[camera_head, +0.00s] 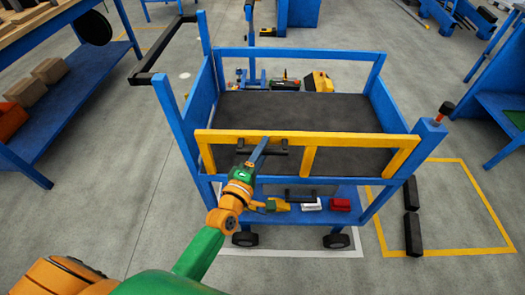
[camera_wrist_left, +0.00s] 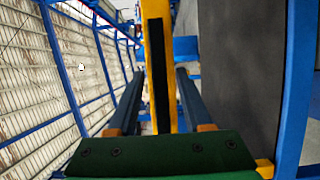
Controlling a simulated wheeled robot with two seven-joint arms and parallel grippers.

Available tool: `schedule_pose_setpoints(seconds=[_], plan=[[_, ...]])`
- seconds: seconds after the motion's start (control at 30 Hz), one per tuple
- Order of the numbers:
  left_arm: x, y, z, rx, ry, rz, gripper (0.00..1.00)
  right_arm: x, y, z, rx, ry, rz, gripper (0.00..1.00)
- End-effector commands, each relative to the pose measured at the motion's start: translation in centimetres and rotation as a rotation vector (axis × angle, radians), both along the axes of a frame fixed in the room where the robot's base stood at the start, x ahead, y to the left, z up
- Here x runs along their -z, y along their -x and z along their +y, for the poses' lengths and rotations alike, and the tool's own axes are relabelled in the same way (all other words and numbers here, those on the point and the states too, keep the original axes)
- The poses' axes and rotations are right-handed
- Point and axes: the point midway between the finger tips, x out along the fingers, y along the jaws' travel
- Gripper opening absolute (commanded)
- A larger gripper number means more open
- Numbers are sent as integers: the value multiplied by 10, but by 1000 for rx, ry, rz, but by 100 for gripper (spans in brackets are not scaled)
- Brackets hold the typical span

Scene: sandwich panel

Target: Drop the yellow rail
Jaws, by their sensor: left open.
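The yellow rail (camera_head: 350,141) is raised along the near side of the blue cart, with short yellow posts below its top bar. It also shows in the left wrist view (camera_wrist_left: 152,14). A black handle (camera_head: 230,149) is on its near face. My left gripper (camera_head: 262,148) is at this handle, left of the rail's middle. In the left wrist view my two fingers (camera_wrist_left: 160,98) are apart, one on each side of the yellow and black bar. Whether they touch it I cannot tell. My right gripper is not in view.
The blue cart (camera_head: 202,95) has a dark, bare deck (camera_head: 300,110). A blue bench stands at left. Grey floor lies between bench and cart.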

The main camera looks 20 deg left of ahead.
Motion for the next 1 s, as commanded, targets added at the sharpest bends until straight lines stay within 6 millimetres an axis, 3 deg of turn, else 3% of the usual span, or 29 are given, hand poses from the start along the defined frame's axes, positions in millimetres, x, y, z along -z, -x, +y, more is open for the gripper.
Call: schedule_pose_setpoints(seconds=[0.1, 0.27, 0.3, 1.0], plan=[[0, 0, 0, 0, -1, 1, 47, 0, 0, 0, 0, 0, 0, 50], [0, 1, 0, 0, -1, 1, 4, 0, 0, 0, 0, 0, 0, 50], [0, 1, 0, 0, -1, 1, 0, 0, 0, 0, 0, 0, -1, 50], [1, 1, 0, 1, -2, 3, 0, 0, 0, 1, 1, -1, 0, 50]])
